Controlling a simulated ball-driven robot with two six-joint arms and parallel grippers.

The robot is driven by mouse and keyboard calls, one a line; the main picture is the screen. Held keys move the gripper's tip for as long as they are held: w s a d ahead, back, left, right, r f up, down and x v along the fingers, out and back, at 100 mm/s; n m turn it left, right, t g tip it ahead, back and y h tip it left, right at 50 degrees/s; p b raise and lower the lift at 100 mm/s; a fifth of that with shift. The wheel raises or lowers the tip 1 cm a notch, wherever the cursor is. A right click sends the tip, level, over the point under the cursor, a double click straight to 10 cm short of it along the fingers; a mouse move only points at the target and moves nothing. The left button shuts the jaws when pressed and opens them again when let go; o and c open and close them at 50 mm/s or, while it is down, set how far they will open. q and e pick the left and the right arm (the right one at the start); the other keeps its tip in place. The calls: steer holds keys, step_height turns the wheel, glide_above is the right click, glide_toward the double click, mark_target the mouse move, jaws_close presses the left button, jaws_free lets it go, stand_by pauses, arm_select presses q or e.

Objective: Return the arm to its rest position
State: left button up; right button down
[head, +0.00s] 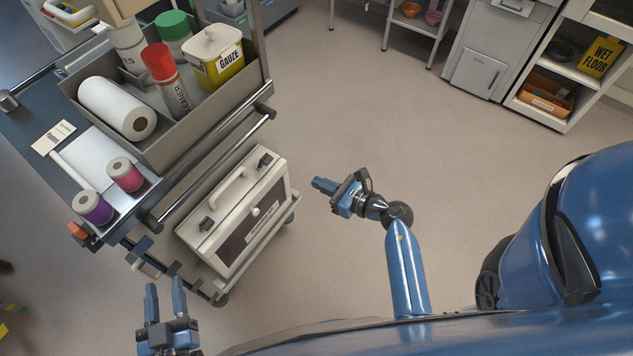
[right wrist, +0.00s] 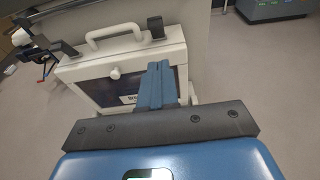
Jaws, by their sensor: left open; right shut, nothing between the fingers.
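My right arm reaches out over the bare floor in the head view, and its gripper (head: 325,186) is shut and empty. In the right wrist view the closed fingers (right wrist: 155,85) show in front of a cream case. My left gripper (head: 165,300) is at the bottom left of the head view, with its two fingers apart and nothing between them. It is close to the cart's near lower corner. Most of my left arm is hidden below the picture edge.
A cart (head: 38,130) stands at left with a grey bin holding a paper roll (head: 105,100), a red-capped can (head: 167,85) and a gauze tin (head: 214,62). The cream case (head: 215,235) sits on its lower shelf. Open floor (head: 400,130) lies right of the cart. Shelves (head: 545,118) stand at back right.

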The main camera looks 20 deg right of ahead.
stand_by(0.7)
steer(key=s+d+r+m+t+h, duration=0.15)
steer(key=r+m+t, duration=0.35)
steer(key=m, duration=0.6)
steer(key=s+d+r+m+t+h, duration=0.1)
steer(key=d+r+m+t+h, duration=0.2)
steer(key=r+m, duration=0.65)
steer(key=s+f+m+g+h, duration=0.1)
steer(key=s+f+m+h, duration=0.1)
steer(key=s+m, duration=0.6)
steer(key=s+d+f+m+g+h, duration=0.1)
steer(key=s+f+m+h, duration=0.1)
steer(key=s+m, duration=0.7)
steer(key=m+h, duration=0.1)
steer(key=m, duration=0.5)
steer(key=shift+d+f, duration=0.15)
steer(key=shift+f, duration=0.25)
